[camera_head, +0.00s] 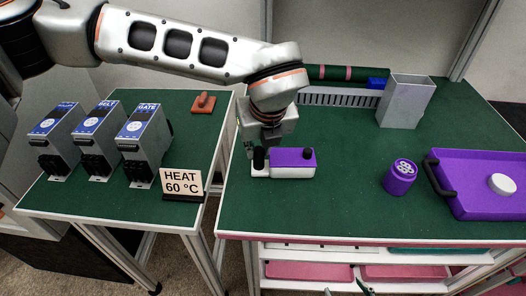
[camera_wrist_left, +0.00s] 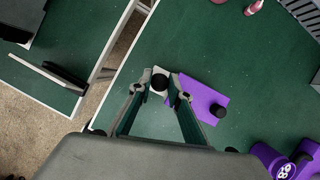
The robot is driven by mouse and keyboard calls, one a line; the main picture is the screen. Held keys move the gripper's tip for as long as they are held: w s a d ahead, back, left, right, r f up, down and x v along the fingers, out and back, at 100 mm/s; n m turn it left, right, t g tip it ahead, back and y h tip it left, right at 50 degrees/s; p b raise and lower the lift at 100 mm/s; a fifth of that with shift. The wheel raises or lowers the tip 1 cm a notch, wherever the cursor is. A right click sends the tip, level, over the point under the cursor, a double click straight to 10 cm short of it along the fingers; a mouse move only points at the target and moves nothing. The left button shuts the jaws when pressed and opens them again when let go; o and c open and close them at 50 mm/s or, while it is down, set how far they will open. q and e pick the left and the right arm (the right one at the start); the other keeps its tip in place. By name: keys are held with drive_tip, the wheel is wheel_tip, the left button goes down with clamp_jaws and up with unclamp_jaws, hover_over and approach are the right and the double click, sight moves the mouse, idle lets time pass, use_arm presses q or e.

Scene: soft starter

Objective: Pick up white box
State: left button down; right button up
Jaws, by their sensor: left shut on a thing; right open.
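The white box (camera_head: 290,171) has a purple top and dark round knobs. It sits near the left edge of the right-hand green table. My left gripper (camera_head: 262,154) is over the box's left end, partly hidden by its own wrist. In the left wrist view its fingers (camera_wrist_left: 163,84) are on either side of the white end of the box (camera_wrist_left: 205,94), around a dark knob, and hold it. I cannot tell whether the box is clear of the table. My right gripper (camera_head: 347,290) shows only as dark tips at the bottom edge, open and away from the box.
A purple jar (camera_head: 400,180) and a purple tray (camera_head: 480,205) with a white round piece stand to the right. A grey open bin (camera_head: 405,101) is behind. On the left table (camera_head: 110,195) are several grey units and a "HEAT 60 °C" sign (camera_head: 182,183). A gap separates the tables.

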use_arm(q)
drive_tip(key=shift+r+p, duration=0.65)
drive_tip(key=shift+r, duration=9.15)
drive_tip(key=shift+f+b, duration=2.1)
drive_tip(key=shift+f, duration=3.25)
drive_tip(key=shift+f+b, duration=0.5)
drive_tip(key=shift+f, duration=1.15)
drive_tip(key=shift+f+b, duration=0.35)
drive_tip(key=shift+f, duration=1.75)
drive_tip(key=shift+f+b, duration=0.45)
drive_tip(key=shift+f, duration=0.45)
use_arm(e)
drive_tip(key=shift+w+f, duration=0.2)
drive_tip(key=shift+f, duration=0.45)
drive_tip(key=shift+w+f, duration=0.15)
drive_tip(key=shift+f, duration=0.45)
